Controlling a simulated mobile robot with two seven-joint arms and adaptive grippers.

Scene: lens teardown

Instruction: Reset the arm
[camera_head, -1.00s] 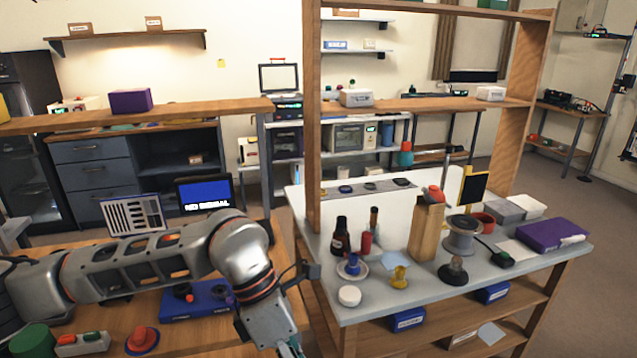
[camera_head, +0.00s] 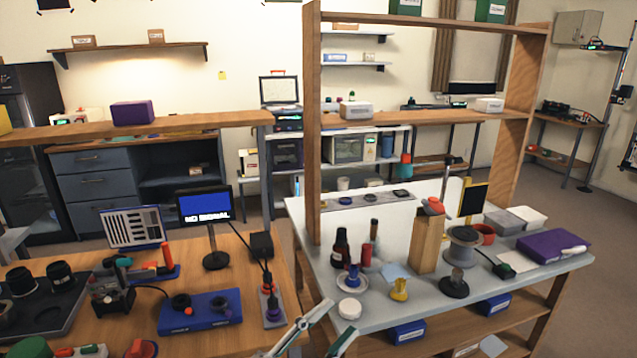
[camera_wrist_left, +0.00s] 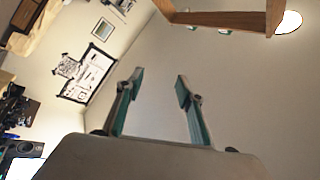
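My left gripper (camera_head: 340,318) shows at the bottom middle of the head view, in the gap in front of the grey table and right of the wooden bench. Only its fingers show there. The rest of the left arm is out of the frame. In the left wrist view the two teal-lined fingers (camera_wrist_left: 160,78) stand apart with nothing between them, and a bare wall and a wooden shelf edge (camera_wrist_left: 220,18) lie beyond. The left gripper is open and empty. My right gripper is in neither view.
The wooden bench (camera_head: 215,262) at left carries a black lens tray (camera_head: 38,318), a blue base (camera_head: 200,313) and a "NO SIGNAL" monitor (camera_head: 204,204). The grey table (camera_head: 318,262) at right holds bottles, a spool (camera_head: 462,246) and a purple box (camera_head: 552,245). A wooden shelf frame (camera_head: 312,120) rises above it.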

